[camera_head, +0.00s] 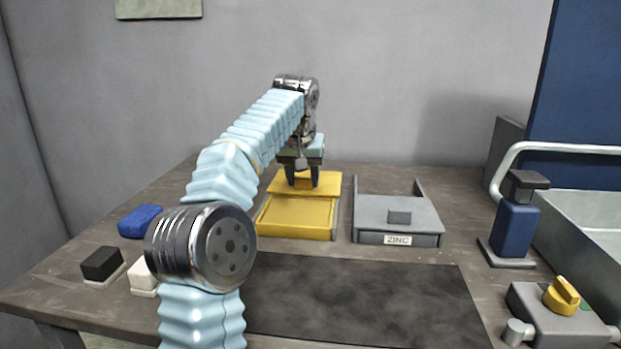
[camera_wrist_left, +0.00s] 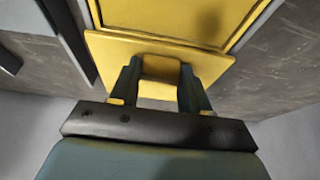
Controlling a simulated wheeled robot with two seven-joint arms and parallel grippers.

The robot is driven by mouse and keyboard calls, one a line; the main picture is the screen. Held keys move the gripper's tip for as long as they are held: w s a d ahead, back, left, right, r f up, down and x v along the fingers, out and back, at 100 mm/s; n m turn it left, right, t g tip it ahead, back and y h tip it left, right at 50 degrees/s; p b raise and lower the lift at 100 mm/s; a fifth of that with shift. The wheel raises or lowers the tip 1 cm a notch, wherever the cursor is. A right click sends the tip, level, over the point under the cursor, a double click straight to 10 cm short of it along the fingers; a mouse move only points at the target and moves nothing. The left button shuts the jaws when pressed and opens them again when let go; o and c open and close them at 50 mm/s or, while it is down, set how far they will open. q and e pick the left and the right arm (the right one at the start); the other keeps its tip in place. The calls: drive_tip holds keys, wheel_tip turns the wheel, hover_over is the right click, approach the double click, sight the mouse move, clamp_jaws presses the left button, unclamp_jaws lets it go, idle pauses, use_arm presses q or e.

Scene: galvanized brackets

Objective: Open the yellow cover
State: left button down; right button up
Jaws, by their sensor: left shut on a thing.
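The yellow cover (camera_head: 325,183) is a flat plate at the back of a low yellow box (camera_head: 297,232) in the middle of the table. The front part of the box shows as a rimmed yellow recess, not under the cover. My left gripper (camera_head: 302,184) reaches down from above and is shut on the cover's knob. In the left wrist view the fingers (camera_wrist_left: 158,72) stand on both sides of the yellow knob (camera_wrist_left: 161,67), with the cover (camera_wrist_left: 108,55) around it and the box (camera_wrist_left: 165,15) beyond. My right gripper is not in view.
A grey box labelled ZINC (camera_head: 398,225) with its own knobbed lid stands just right. A dark mat (camera_head: 350,295) lies in front. A blue block (camera_head: 140,221), black block (camera_head: 101,263), blue clamp-like device (camera_head: 513,225), yellow-knobbed valve (camera_head: 562,296) and metal basin (camera_head: 585,235) flank it.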

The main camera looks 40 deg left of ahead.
use_arm(q)
drive_tip(key=c, duration=0.5)
unclamp_jaws()
drive_tip(key=shift+v, duration=3.75)
